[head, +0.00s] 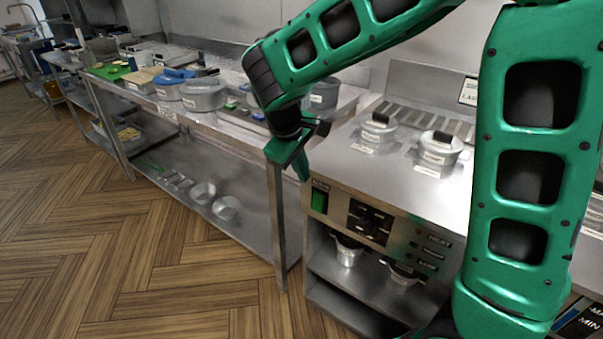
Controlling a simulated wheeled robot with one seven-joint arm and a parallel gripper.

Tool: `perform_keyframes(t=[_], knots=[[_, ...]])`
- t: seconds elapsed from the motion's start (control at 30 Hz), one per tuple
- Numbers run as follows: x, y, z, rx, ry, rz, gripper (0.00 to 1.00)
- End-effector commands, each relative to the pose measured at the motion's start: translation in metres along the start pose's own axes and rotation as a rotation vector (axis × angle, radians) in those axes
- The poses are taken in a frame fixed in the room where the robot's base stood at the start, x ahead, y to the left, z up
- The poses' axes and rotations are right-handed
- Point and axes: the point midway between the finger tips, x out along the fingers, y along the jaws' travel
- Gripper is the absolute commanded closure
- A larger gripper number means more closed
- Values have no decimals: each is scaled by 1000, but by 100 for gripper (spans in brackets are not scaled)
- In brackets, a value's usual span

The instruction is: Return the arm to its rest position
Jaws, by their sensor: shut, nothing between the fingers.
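My green arm arches across the right and top of the head view, its forearm reaching left and bending down at the wrist. My gripper (301,163) hangs at the end, in front of the gap between the steel table and the frying range. Its fingers are shut and hold nothing. It appears apart from the surfaces, though its exact height is unclear. The frying range (400,205) has a steel top with two lidded pots (437,153) on it. The forearm hides part of the back wall and table.
A long steel table (225,128) runs left with lidded tubs (203,94), a green board (108,72) and other containers. Pans (226,207) lie on its lower shelf. The range front has a green switch (319,200) and knobs. Open wooden floor (110,235) lies at the left front.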

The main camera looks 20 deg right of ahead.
Motion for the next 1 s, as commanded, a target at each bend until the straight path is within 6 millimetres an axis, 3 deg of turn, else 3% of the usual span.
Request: perform_keyframes(t=[0.13,0.23,0.4,0.5,0.67,0.8,1.0], knots=[[0,7,9,27,-6,-3,100],[-1,26,37,108,-24,-17,100],[-4,64,127,361,-82,-69,100],[-6,74,185,526,-117,-107,100],[-10,68,270,786,-164,-176,100],[-15,45,328,991,-195,-240,100],[-18,15,371,1173,-217,-305,100]])
